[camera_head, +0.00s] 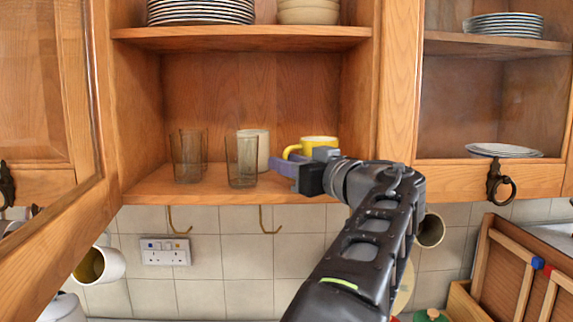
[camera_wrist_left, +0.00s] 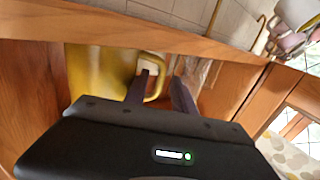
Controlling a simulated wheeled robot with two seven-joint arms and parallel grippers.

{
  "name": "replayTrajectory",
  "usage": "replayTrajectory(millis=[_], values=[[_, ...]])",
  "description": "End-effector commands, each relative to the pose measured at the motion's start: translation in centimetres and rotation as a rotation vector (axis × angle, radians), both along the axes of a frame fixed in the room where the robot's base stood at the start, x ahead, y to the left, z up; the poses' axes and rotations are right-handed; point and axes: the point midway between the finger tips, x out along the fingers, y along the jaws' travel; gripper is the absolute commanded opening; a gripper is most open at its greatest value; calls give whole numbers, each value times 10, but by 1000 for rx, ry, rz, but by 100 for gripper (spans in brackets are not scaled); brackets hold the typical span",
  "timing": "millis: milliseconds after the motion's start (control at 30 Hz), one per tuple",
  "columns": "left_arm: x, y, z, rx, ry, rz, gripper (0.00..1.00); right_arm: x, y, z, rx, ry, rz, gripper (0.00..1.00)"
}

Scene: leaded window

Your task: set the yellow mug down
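The yellow mug (camera_head: 320,141) is upright in the open middle cupboard, at the right of the lower shelf (camera_head: 215,188). My left gripper and wrist hide its lower part in the head view, so its base contact is hidden. In the left wrist view the yellow mug (camera_wrist_left: 95,75) is at the left, its handle pointing right. My left gripper (camera_head: 283,170) is at the handle. In the wrist view its fingers (camera_wrist_left: 163,85) are apart, with the handle's outer bar between them and a gap visible. My right gripper is in neither view.
Two clear glasses (camera_head: 187,158) (camera_head: 242,162) and a white mug (camera_head: 263,148) stand left of the yellow mug. Plates (camera_head: 200,12) and bowls (camera_head: 308,11) are on the shelf above. An open cupboard door (camera_head: 75,215) is at the left. Hooks (camera_head: 270,222) hang below.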

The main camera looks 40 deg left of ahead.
Motion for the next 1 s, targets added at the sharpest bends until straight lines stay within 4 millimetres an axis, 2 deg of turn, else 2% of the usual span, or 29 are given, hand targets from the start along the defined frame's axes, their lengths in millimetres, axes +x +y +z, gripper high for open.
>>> replayTrajectory(millis=[200, 500, 700, 1000], values=[[-11, -40, -3, 5, -1, -4, 31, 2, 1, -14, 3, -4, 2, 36], [-27, -95, -2, 2, -1, 0, 31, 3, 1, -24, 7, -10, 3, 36], [-31, -107, -1, 0, 0, 0, 31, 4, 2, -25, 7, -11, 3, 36], [-31, -108, -1, -1, 1, 0, 31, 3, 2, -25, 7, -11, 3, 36]])
